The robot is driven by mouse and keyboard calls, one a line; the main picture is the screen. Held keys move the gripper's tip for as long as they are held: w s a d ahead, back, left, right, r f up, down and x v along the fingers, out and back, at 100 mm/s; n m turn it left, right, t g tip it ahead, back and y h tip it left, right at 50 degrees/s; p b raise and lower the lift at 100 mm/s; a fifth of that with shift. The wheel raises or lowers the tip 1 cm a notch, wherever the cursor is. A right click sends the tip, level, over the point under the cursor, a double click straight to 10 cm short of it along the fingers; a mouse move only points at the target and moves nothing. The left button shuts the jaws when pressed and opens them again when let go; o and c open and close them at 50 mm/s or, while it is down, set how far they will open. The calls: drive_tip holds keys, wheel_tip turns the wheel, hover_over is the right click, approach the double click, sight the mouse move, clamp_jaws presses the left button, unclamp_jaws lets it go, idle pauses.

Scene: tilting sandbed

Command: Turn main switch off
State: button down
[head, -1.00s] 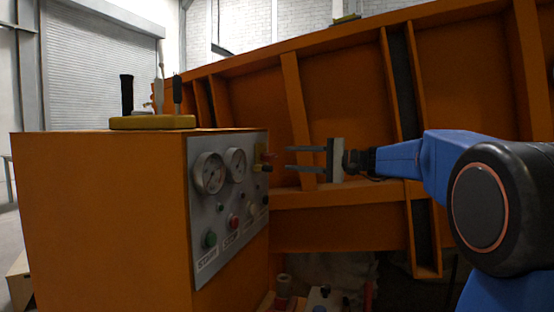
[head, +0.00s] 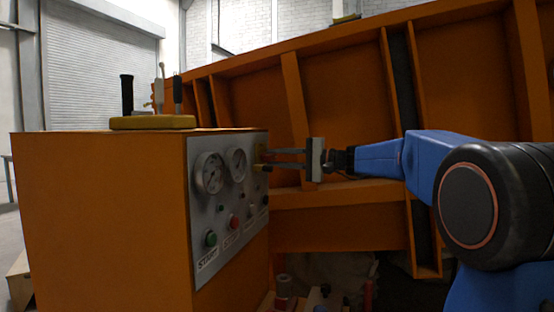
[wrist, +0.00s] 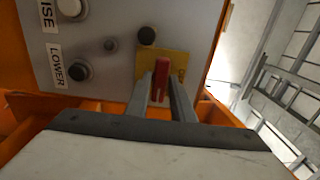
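The main switch has a red handle (wrist: 161,80) on a yellow plate (wrist: 181,64), mounted on the grey control panel (head: 205,258). In the wrist view the handle stands between the two fingers of my gripper (wrist: 162,88). Whether either finger touches it I cannot tell. In the head view my gripper (head: 264,160) reaches the far right edge of the panel from the right, its fingers still apart. The fingertips and the gripper hide most of the switch there.
The panel also carries gauges (head: 210,172), a green start button (head: 211,239) and a red stop button (head: 234,222). The orange sandbed wall (head: 345,100) stands close behind my arm.

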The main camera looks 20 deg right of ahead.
drive_tip(key=shift+n, duration=0.4)
drive_tip(key=n, duration=0.8)
drive_tip(key=shift+n, duration=0.3)
drive_tip(key=n, duration=0.4)
drive_tip(key=shift+f, duration=0.1)
drive_tip(key=n, duration=0.4)
drive_tip(key=shift+n, duration=0.4)
drive_tip(key=c, duration=1.6)
unclamp_jaws()
drive_tip(key=shift+c, duration=0.2)
